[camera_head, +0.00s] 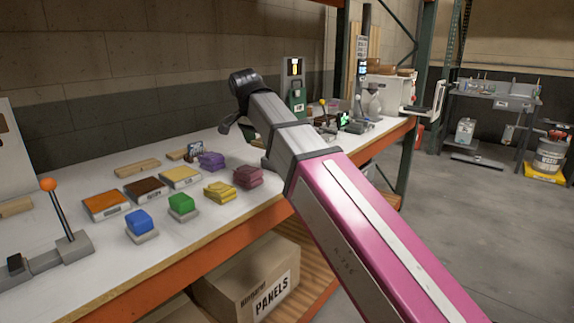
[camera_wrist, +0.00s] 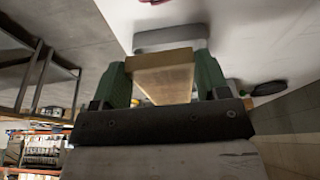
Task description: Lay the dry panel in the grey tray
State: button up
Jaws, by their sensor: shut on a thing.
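My gripper (camera_wrist: 162,68) has two green fingers in the wrist view. They are shut on a bare, light wooden panel (camera_wrist: 165,80), one finger on each side. A grey, rounded slab (camera_wrist: 170,38) lies just beyond the panel's far edge; I cannot tell whether it is the grey tray, or whether the panel touches it. In the head view my arm hides the gripper and the held panel. Other light wooden pieces lie on the bench there: one at the back (camera_head: 137,167), one by a small dark sign (camera_head: 177,154), and one at the left edge (camera_head: 15,207).
An orange-knobbed lever (camera_head: 62,215) stands left. Equipment fills the bench's far end.

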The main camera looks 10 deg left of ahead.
jog(key=shift+s+a, duration=0.25)
jog(key=shift+a, duration=0.05)
jog(key=w+d+f, duration=0.1)
jog(key=w+f, duration=0.1)
jog(key=w, duration=0.1)
jog(key=w+d+f, duration=0.2)
jog(key=w, duration=0.1)
jog(key=w+d+f, duration=0.2)
jog(key=w+f, duration=0.1)
jog(key=w, duration=0.1)
jog(key=shift+w, duration=0.1)
jog(key=shift+f, duration=1.95)
jog(key=shift+f, duration=0.15)
jog(key=o, duration=1)
jog(key=v, duration=1.2)
